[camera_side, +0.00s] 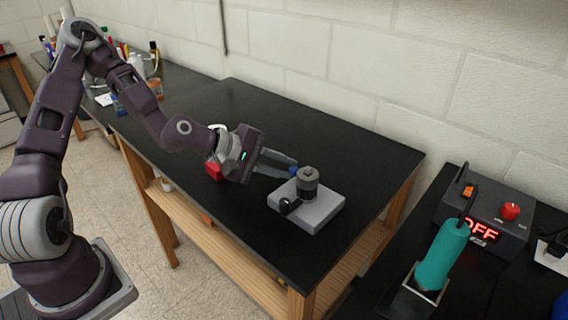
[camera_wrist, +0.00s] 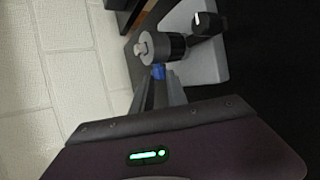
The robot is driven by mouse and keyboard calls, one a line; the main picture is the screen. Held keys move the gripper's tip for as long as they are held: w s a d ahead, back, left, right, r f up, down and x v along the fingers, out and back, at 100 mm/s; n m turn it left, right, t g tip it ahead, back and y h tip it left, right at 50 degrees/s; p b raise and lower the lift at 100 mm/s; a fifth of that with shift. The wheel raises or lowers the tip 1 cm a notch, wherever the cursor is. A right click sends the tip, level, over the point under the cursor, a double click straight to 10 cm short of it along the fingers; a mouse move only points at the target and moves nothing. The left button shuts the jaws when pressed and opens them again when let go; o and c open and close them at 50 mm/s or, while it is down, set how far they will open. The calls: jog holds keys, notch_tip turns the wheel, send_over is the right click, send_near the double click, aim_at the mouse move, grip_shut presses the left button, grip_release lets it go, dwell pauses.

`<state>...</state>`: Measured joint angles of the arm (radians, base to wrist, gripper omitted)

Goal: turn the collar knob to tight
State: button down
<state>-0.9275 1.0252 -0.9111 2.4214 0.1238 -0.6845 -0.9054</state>
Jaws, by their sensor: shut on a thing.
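The fixture is a light grey block (camera_side: 325,210) on the black table, with an upright grey cylinder (camera_side: 307,177) that has a dark band. A black knob (camera_side: 286,206) sits at its front left side; in the wrist view the knob (camera_wrist: 205,23) bears a white mark. I take this to be the collar knob. My gripper (camera_side: 292,165) reaches in from the left, beside the cylinder and away from the knob. Its fingers are shut on a small blue piece (camera_wrist: 158,72), mostly hidden between the tips. Whether the blue piece touches the cylinder I cannot tell.
A red and white object (camera_side: 213,168) lies behind my wrist. At the right, a dark box (camera_side: 485,225) reads OFF, with a red knob, beside a teal-handled tool (camera_side: 438,262) in a holder. Bottles crowd the far left end. The black table (camera_side: 235,110) is clear behind my arm.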

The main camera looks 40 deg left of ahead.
jog(key=t, duration=0.2)
jog(key=f+m+t, duration=0.1)
jog(key=t, duration=0.1)
jog(key=shift+s+h, duration=0.2)
jog(key=shift+h, duration=0.2)
jog(key=shift+f+m+t+h, duration=0.25)
jog(key=shift+m+t, duration=0.15)
jog(key=shift+t, duration=0.4)
jog(key=shift+f+m+t+h, duration=0.1)
jog(key=shift+m+t+h, duration=0.25)
jog(key=shift+t, duration=0.45)
jog(key=c, duration=1.3)
grip_release()
jog(key=v, duration=0.7)
jog(key=shift+f, duration=0.1)
jog(key=shift+m, duration=0.25)
